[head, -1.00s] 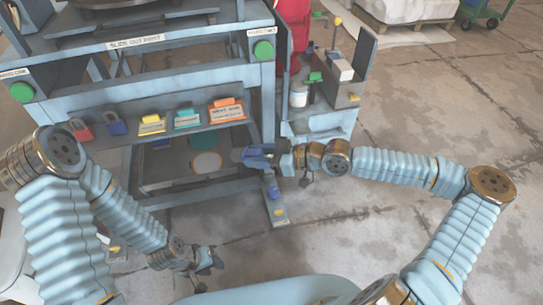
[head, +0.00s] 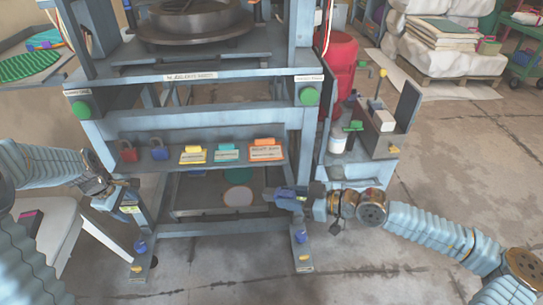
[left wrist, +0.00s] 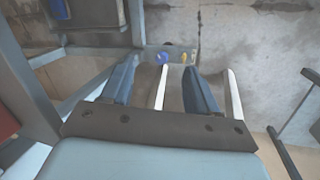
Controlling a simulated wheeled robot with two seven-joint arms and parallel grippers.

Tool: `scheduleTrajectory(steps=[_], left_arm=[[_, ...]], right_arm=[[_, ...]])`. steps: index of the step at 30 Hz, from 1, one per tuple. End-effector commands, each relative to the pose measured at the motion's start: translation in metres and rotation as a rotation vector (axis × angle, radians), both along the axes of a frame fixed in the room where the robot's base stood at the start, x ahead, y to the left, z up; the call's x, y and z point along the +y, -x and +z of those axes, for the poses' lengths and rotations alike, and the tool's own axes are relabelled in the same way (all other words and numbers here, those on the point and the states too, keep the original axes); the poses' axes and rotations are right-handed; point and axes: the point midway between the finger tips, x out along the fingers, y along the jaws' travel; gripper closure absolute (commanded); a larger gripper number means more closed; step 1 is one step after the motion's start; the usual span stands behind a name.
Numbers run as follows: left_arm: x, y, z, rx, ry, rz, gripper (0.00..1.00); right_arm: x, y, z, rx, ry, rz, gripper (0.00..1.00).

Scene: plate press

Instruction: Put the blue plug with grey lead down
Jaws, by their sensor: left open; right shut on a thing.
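My right gripper (head: 284,197) is at the press's front right leg, below the tag shelf, with its tip pointing left. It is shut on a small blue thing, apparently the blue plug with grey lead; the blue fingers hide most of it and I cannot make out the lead. My left gripper (head: 124,197) is by the press's front left leg. In the left wrist view it (left wrist: 162,78) is open, with nothing between its fingers. Beyond them a blue round piece (left wrist: 162,58) sits on a grey foot plate beside a yellow one.
The shelf (head: 210,172) carries a red padlock (head: 129,151), a blue padlock (head: 159,149) and coloured tags. Blue pieces sit on the left foot (head: 140,246) and right foot (head: 302,237). A side stand (head: 372,140) is at right. The floor in front is clear.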

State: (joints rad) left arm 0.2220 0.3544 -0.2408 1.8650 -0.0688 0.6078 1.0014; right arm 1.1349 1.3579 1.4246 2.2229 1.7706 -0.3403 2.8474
Motion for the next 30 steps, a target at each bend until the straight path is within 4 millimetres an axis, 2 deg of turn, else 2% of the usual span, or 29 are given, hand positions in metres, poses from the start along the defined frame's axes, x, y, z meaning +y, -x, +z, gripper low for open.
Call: scheduleTrajectory(steps=[1,3,4,5,6,7,10,14,15,18,21,25,27,30], left_arm=[[0.020,-0.002,0.032,-0.011,0.004,0.090,0.40],[0.037,-0.002,0.077,-0.005,0.023,0.221,0.40],[0.039,-0.003,0.097,0.002,0.034,0.270,0.40],[0.031,-0.008,0.117,0.011,0.046,0.302,0.40],[0.009,-0.019,0.134,0.035,0.056,0.306,0.40],[-0.011,-0.026,0.140,0.055,0.060,0.290,0.40],[-0.077,-0.047,0.149,0.101,0.052,0.208,0.40],[-0.167,-0.061,0.156,0.147,0.025,0.076,0.40],[-0.194,-0.062,0.157,0.160,0.012,0.035,0.40],[-0.260,-0.058,0.161,0.186,-0.020,-0.057,0.40],[-0.316,-0.048,0.164,0.205,-0.057,-0.136,0.40],[-0.368,-0.032,0.167,0.220,-0.095,-0.208,0.40],[-0.386,-0.025,0.167,0.225,-0.110,-0.233,0.40],[-0.401,-0.018,0.167,0.229,-0.122,-0.252,0.40]], right_arm=[[0.000,0.000,0.000,0.000,-0.001,0.000,0.93],[0.000,0.000,0.000,0.000,-0.001,0.000,0.93],[0.000,0.000,0.000,0.000,-0.001,0.000,0.93],[0.000,0.000,0.000,0.000,-0.001,0.000,0.93],[0.000,0.000,0.000,0.000,-0.001,0.000,0.93],[0.000,0.000,0.000,0.000,-0.001,0.000,0.93],[0.000,0.000,0.000,0.000,-0.001,0.000,0.93],[0.000,0.000,0.000,0.000,-0.001,0.000,0.93],[0.000,0.000,0.000,0.000,-0.001,0.000,0.93],[0.000,0.000,0.000,0.000,-0.001,0.000,0.93],[0.000,0.000,0.000,0.000,-0.001,0.000,0.93],[0.000,0.000,0.000,0.000,-0.001,0.000,0.93],[0.000,0.000,0.000,0.000,-0.001,0.000,0.93],[0.000,0.000,0.000,0.000,-0.001,0.000,0.93]])
